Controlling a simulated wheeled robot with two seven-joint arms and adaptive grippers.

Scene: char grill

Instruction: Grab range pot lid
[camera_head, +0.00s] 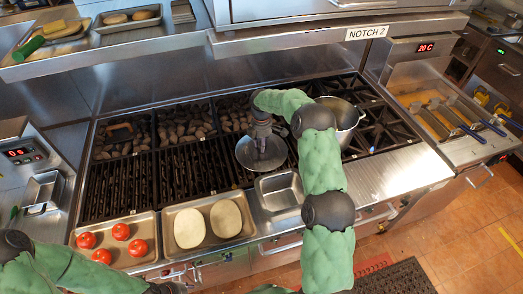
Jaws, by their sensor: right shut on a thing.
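The range pot lid (246,158) is a round metal disc. It is over the grill grates at the middle of the range, left of the pot. My right gripper (261,147) comes down over the lid and is shut on it, at its top; the fingers and the grip point are small and partly hidden by my arm. The metal pot (348,118) stands on the burner grates to the right, partly behind my right arm. My left arm crosses the lower left corner, and its gripper (170,287) is at the bottom edge, too cut off to read.
A tray of tomatoes (152,246), a tray with two pale round patties (248,228) and an empty metal pan (268,200) line the front edge. Fryer baskets (452,118) stand at right. A shelf (95,55) overhangs the back left. Open burner grates (385,128) lie right of the pot.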

